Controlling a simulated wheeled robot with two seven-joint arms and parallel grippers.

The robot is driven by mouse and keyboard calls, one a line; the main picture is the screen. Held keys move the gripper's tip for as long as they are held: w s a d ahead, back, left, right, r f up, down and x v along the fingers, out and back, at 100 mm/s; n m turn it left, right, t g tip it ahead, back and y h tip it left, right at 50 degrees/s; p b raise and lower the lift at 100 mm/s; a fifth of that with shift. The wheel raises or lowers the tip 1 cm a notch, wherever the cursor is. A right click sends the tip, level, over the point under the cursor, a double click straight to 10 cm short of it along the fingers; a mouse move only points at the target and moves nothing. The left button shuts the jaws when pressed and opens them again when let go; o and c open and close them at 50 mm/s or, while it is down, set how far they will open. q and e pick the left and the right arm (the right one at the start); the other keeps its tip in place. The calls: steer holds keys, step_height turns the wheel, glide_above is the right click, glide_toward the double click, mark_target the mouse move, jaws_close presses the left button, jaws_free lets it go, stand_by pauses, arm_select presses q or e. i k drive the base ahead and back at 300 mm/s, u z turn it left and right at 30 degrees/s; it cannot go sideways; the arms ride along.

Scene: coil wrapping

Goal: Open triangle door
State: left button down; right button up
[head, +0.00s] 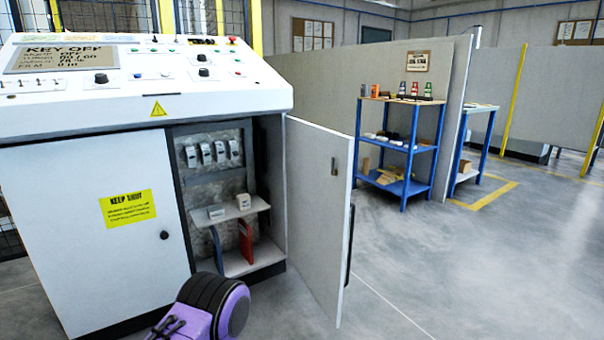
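The white control cabinet (85,225) stands at the left. A yellow warning triangle (158,108) is on its front panel, above the border between its two compartments. The right-hand door (318,215) stands wide open, swung out to the right on its right edge. A dark handle (349,245) shows on the door's free edge. The open compartment shows several white switches, a small shelf (232,210) with small boxes, and red and blue upright items. The left door, with a yellow "KEEP SHUT" label (127,208), is closed. A purple and black part of my arm shows at the bottom; no gripper fingers are seen.
A blue shelf rack (408,145) with small items stands to the right, before a grey partition. A second blue table (474,140) is beyond it. Grey floor (450,270) is clear to the right of the open door. The sloped console (150,70) tops the cabinet.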

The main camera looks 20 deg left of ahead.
mark_target(318, 205)
steer(key=u, duration=0.25)
steer(key=i, duration=1.2)
steer(key=z, duration=0.2)
